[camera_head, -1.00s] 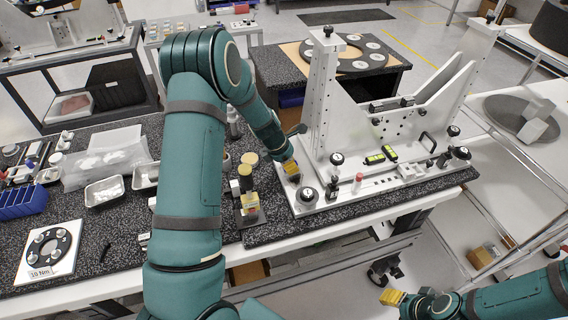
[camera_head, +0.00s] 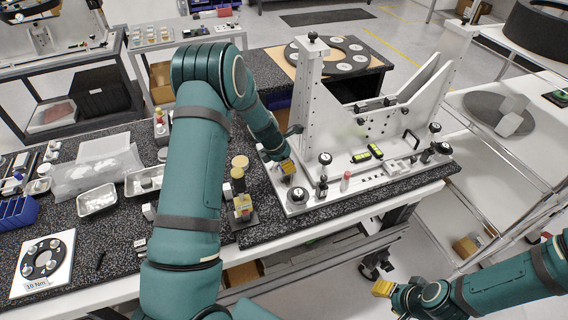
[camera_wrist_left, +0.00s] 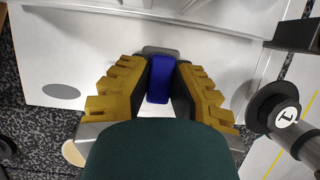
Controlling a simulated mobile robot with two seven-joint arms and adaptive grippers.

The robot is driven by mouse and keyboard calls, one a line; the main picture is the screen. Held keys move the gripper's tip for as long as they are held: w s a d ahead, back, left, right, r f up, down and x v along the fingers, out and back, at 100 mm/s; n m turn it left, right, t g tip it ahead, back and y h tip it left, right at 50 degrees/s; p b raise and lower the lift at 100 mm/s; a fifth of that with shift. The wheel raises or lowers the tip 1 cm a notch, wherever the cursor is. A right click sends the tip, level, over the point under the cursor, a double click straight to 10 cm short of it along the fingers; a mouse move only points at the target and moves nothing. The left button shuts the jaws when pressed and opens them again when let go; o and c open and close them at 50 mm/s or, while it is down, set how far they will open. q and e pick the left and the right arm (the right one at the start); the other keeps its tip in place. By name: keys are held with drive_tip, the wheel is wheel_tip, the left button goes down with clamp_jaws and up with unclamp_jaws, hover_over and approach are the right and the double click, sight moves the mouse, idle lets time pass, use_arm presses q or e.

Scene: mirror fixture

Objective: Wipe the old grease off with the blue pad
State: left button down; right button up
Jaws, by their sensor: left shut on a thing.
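My left gripper (camera_head: 287,167) is at the left end of the white fixture (camera_head: 345,187), low over its base plate. In the left wrist view its yellow fingers (camera_wrist_left: 159,85) are shut on the blue pad (camera_wrist_left: 160,78), in front of a white surface (camera_wrist_left: 215,60). I cannot tell whether the pad touches that surface. A grey oval (camera_wrist_left: 61,92) shows on the white, left of the fingers; I cannot tell whether it is grease. In the head view the pad is hidden. My right gripper (camera_head: 383,289) is low at the right, away from the bench; its jaw opening is unclear.
A black-and-white knob (camera_wrist_left: 284,115) stands close right of the left gripper. Upright posts and knobs (camera_head: 325,160) crowd the fixture's base. A small stand with yellow-topped parts (camera_head: 241,200) is left of the gripper. Metal trays (camera_head: 97,199) lie further left on the dark speckled bench.

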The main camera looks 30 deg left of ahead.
sight(273, 170)
use_arm(q)
drive_tip(key=shift+w+d+r+t, duration=0.15)
drive_tip(key=shift+w+r, duration=0.1)
drive_tip(key=shift+w, duration=0.2)
drive_tip(key=shift+w+d+r+t, duration=0.15)
drive_tip(key=shift+w+r, duration=0.1)
drive_tip(key=shift+w, duration=0.15)
drive_tip(key=shift+w+a, duration=0.15)
drive_tip(key=shift+a, duration=0.2)
drive_tip(key=shift+s+a+f, duration=0.2)
drive_tip(key=shift+a, duration=0.2)
drive_tip(key=shift+s+a+f, duration=0.15)
drive_tip(key=shift+a, duration=0.2)
drive_tip(key=shift+s+a+f, duration=0.1)
drive_tip(key=shift+s+a, duration=0.1)
drive_tip(key=shift+s+a+b, duration=0.3)
drive_tip(key=shift+s+a, duration=0.1)
drive_tip(key=shift+s, duration=0.2)
drive_tip(key=shift+s+a+f+b, duration=0.15)
drive_tip(key=shift+s+a+b, duration=0.05)
drive_tip(key=shift+s+a, duration=0.45)
drive_tip(key=shift+s+a+f+b, duration=0.15)
drive_tip(key=shift+s+a, duration=0.3)
drive_tip(key=shift+s, duration=0.3)
use_arm(e)
drive_tip(key=shift+w+d+f, duration=0.2)
drive_tip(key=shift+w+f, duration=0.25)
drive_tip(key=shift+f, duration=0.35)
